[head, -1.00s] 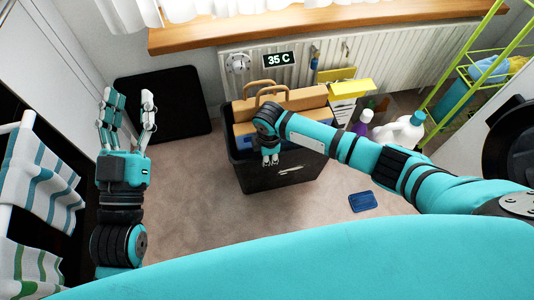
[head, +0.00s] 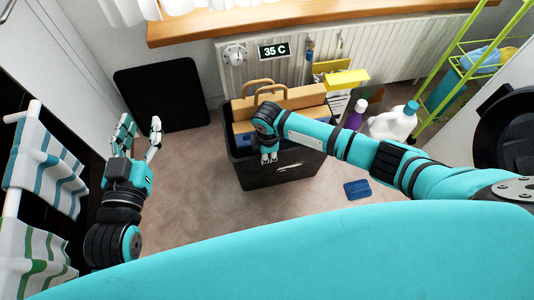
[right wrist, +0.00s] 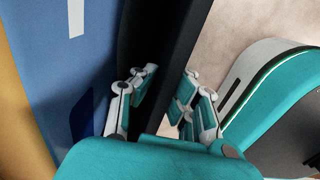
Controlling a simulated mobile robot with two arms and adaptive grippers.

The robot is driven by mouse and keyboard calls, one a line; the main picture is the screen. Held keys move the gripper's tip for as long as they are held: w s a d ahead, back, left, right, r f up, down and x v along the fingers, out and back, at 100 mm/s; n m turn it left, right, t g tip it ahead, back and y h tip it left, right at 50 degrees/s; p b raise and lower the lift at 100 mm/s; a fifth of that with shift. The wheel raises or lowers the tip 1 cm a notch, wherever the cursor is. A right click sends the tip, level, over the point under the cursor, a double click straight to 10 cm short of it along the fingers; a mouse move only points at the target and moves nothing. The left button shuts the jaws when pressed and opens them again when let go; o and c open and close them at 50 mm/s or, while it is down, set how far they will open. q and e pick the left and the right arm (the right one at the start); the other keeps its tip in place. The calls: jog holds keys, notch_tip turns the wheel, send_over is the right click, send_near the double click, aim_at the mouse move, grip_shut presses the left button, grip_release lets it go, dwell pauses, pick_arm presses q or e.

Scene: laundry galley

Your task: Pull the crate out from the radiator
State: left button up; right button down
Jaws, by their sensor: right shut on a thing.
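The black crate (head: 285,174) stands on the carpet in front of the white radiator (head: 383,58), with a gap of floor between them. It holds tan flat pieces (head: 290,101), one with a loop handle, and something blue. My right gripper (head: 269,157) is at the crate's near wall. In the right wrist view its fingers (right wrist: 160,105) straddle the dark crate wall (right wrist: 178,50), shut on it, beside the blue item (right wrist: 75,75) inside. My left gripper (head: 139,135) is open and empty at the left, apart from the crate.
A white jug (head: 392,122) and a purple bottle (head: 355,115) stand right of the crate, near a green rack (head: 450,82). A blue flat item (head: 357,190) lies on the carpet. A black panel (head: 162,95) leans at the back left. Striped towels (head: 42,170) hang at left.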

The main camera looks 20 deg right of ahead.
jog(key=c, duration=1.4)
grip_release()
jog(key=r, duration=1.2)
jog(key=shift+s, duration=0.25)
jog(key=shift+a, duration=0.1)
